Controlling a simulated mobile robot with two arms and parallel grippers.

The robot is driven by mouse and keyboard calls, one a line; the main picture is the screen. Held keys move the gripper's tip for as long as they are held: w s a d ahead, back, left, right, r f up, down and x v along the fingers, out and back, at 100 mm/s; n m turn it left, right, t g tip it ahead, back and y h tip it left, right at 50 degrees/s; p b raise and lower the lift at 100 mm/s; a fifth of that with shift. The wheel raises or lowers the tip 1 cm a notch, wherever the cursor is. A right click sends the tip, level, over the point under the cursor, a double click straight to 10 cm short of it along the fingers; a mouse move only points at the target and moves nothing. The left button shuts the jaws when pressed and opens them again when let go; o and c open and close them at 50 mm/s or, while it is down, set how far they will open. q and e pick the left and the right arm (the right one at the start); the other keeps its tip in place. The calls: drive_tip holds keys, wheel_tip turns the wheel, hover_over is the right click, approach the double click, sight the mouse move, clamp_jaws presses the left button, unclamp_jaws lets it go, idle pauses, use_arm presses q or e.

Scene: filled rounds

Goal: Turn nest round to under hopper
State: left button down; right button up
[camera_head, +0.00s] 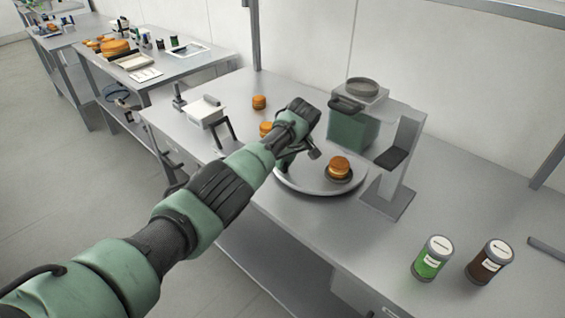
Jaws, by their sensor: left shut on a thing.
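A round grey turntable (316,188) lies on the bench. A dark nest (338,178) on its right part holds an orange round (340,165). The hopper (352,131) is a green box with a grey ring on top, standing behind the turntable; the nest sits in front of it, not beneath it. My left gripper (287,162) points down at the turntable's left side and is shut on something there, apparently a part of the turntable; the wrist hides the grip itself. My right gripper is not in view.
A grey bracket stand (400,160) rises right of the turntable. A green-labelled jar (433,257) and a brown jar (490,262) stand at the front right. Orange rounds (259,102) and a white device (207,110) are on the bench's left part. Another table (190,66) stands beyond.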

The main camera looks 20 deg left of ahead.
use_arm(q)
drive_tip(key=shift+s+d+r+n+g+y+b, duration=0.1)
drive_tip(key=shift+s+d+n+g+y+b, duration=0.1)
drive_tip(key=shift+s+d+n, duration=0.35)
drive_tip(key=shift+s+d+n+g+y+b, duration=0.1)
drive_tip(key=shift+s+d+n+y+b, duration=0.1)
drive_tip(key=shift+d+n, duration=0.5)
drive_tip(key=shift+d, duration=0.1)
drive_tip(key=c, duration=1.3)
unclamp_jaws()
drive_tip(key=shift+r, duration=0.1)
drive_tip(key=shift+v, duration=3.85)
